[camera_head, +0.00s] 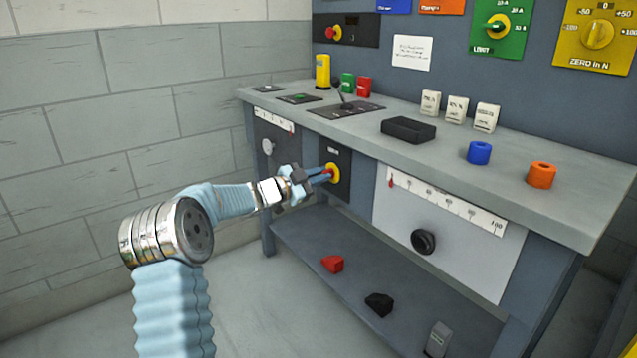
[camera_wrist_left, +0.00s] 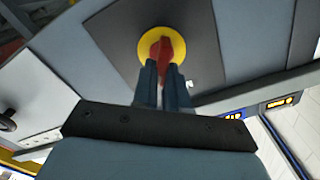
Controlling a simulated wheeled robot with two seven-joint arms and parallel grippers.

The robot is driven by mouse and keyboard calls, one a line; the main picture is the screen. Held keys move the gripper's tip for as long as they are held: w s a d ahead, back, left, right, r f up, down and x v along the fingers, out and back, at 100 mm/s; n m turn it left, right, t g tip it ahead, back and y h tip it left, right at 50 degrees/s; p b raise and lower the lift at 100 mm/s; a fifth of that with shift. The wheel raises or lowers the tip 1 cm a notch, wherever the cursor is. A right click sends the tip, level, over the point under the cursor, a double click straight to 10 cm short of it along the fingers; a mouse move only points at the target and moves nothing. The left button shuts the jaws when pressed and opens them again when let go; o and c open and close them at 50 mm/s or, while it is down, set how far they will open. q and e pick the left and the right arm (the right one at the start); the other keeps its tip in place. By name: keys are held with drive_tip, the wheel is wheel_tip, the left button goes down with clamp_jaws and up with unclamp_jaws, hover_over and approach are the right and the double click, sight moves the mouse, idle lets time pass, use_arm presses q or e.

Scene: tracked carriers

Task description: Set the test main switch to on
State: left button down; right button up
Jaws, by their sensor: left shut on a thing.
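The main switch is a red handle (camera_wrist_left: 161,52) on a yellow disc (camera_wrist_left: 177,40), set in a dark plate (camera_wrist_left: 112,36) on the front of the bench. In the head view the yellow disc (camera_head: 334,173) shows below the bench top, on the dark plate (camera_head: 338,158). My left gripper (camera_head: 322,176) reaches it from the left and is shut on the red handle. In the left wrist view its two fingers (camera_wrist_left: 163,82) lie on both sides of the handle, whose lower end they hide. The plate's lettering is too small to read. My right gripper is not in view.
A second red and yellow switch (camera_head: 334,33) sits on the back panel. A scale with a black knob (camera_head: 423,242) is right of the main switch. The bench top (camera_head: 370,127) overhangs it. A red block (camera_head: 332,264) and a black block (camera_head: 379,303) lie on the lower shelf.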

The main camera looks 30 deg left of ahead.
use_arm(q)
drive_tip(key=m+b, duration=0.1)
drive_tip(key=m, duration=0.1)
drive_tip(key=m+b, duration=0.1)
drive_tip(key=shift+d+f+m+b, duration=0.1)
drive_tip(key=shift+f+m+b, duration=0.25)
drive_tip(key=shift+f+m, duration=0.05)
drive_tip(key=m+b, duration=0.3)
drive_tip(key=m, duration=0.1)
drive_tip(key=shift+s+d+f, duration=0.1)
drive_tip(key=shift+f, duration=0.05)
drive_tip(key=shift+m+b, duration=0.9)
drive_tip(key=shift+m, duration=0.7)
drive_tip(key=c, duration=1.2)
unclamp_jaws()
drive_tip(key=shift+o, duration=0.2)
drive_tip(key=shift+s, duration=0.1)
